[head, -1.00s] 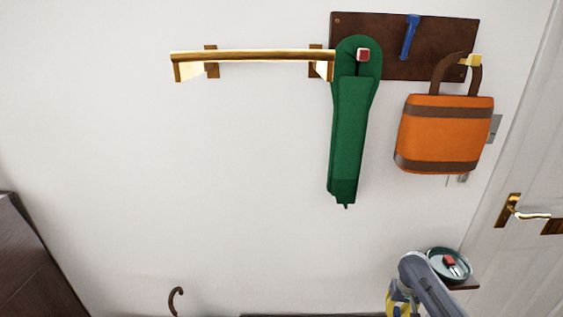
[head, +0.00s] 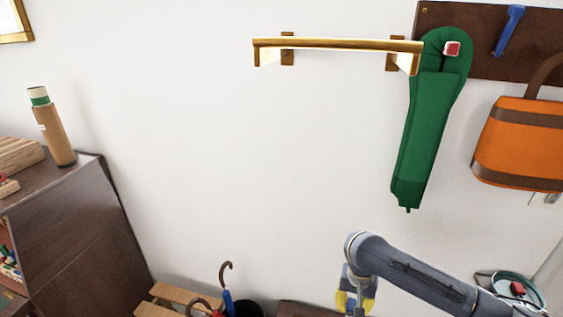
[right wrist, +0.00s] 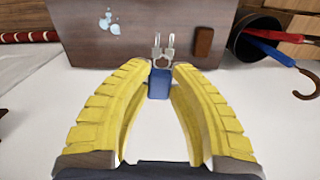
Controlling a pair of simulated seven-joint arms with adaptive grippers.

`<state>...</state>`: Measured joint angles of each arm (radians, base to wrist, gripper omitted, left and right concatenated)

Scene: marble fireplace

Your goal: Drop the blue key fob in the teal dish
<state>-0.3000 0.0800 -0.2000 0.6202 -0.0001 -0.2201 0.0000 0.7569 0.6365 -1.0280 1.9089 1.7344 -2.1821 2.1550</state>
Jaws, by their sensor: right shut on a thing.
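The blue key fob (right wrist: 158,86) sits between the yellow fingertips of my right gripper (right wrist: 159,72) in the right wrist view, with silver metal parts beyond it. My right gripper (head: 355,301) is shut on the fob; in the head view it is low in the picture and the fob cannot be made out. The teal dish (head: 536,289) is at the lower right of the head view, well to the right of the gripper and partly behind my right arm. A red item (head: 518,288) lies in the dish. My left gripper is not in view.
A gold rail (head: 340,44), green umbrella-shaped holder (head: 425,120), blue hook (head: 508,30) and orange bag (head: 518,145) are on the wall. A dark cabinet (head: 85,230) stands left. Umbrellas stand in a black bin (head: 248,309). The middle wall is bare.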

